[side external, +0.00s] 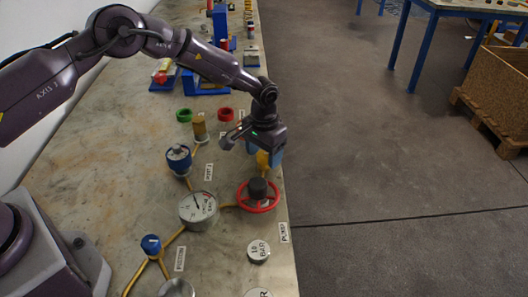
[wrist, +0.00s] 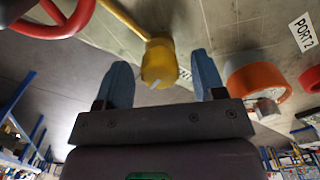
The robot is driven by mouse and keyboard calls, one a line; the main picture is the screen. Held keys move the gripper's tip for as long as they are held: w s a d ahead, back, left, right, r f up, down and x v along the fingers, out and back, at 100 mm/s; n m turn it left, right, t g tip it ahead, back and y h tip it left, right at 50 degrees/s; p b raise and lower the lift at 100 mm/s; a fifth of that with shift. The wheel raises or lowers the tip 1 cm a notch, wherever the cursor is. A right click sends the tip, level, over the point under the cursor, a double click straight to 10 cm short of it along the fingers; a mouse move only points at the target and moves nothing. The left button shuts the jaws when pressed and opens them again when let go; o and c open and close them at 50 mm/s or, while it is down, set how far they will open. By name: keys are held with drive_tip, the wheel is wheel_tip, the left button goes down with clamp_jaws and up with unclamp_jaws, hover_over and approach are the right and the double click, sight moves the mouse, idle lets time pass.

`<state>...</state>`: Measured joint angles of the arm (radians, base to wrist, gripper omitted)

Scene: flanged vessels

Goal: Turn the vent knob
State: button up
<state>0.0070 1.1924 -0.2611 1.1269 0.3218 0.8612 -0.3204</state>
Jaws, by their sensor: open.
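A yellow knob (wrist: 158,64) with a small pale mark shows in the wrist view, on the end of a yellow pipe. It lies between the two blue fingertips of my gripper (wrist: 160,58), with a gap on each side. I cannot tell how deep it sits between them. In the side view the yellow knob (side external: 263,159) is partly hidden beside and below my gripper (side external: 276,157), near the bench's right edge. My gripper is open and holds nothing. No label reading vent is legible.
A red handwheel (side external: 245,203) with a black hub stands just in front of the knob. A pressure gauge (side external: 198,210) and a blue-capped fitting (side external: 179,158) are to the left. An orange cap (wrist: 256,83) is right of my fingers in the wrist view. Yellow pipes link the fittings.

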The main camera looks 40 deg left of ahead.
drive_tip(key=c, duration=0.9)
drive_tip(key=shift+m, duration=0.4)
drive_tip(key=m, duration=0.3)
drive_tip(key=shift+m, duration=0.4)
drive_tip(key=m, duration=0.9)
drive_tip(key=shift+r, duration=0.1)
drive_tip(key=m, duration=0.4)
drive_tip(key=shift+m, duration=0.3)
